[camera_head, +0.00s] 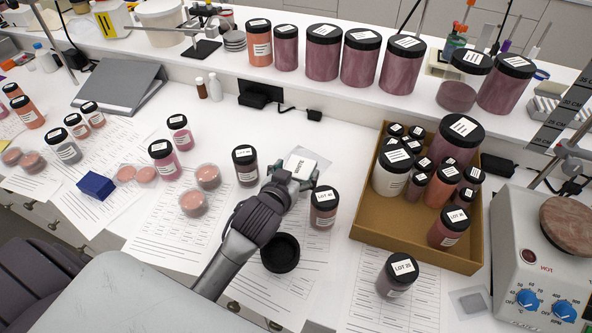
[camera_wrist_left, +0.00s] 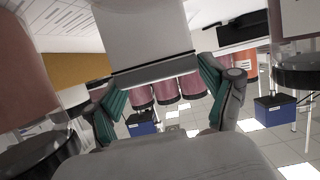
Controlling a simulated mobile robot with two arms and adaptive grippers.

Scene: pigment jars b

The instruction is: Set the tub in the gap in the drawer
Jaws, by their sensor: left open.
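The tub (camera_head: 306,157) is white with a white lid marked "WHITE" and stands on the bench among dark-lidded jars. In the left wrist view its pale body (camera_wrist_left: 145,35) fills the top middle, upside down. My left gripper (camera_head: 291,183) is open at the tub's near side. In the wrist view its green-padded fingers (camera_wrist_left: 163,92) are spread toward the tub's two sides; contact cannot be told. The drawer (camera_head: 382,226) is a brown open box to the right, crowded with dark-lidded jars and a large white jar. Its near-left floor is bare. My right gripper is out of view.
A jar (camera_head: 323,208) stands close right of my left gripper, another (camera_head: 245,165) close left. A black round dish (camera_head: 280,253) lies just in front. A "LOT 25" jar (camera_head: 396,275) stands before the drawer. A hotplate (camera_head: 540,265) is at the right.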

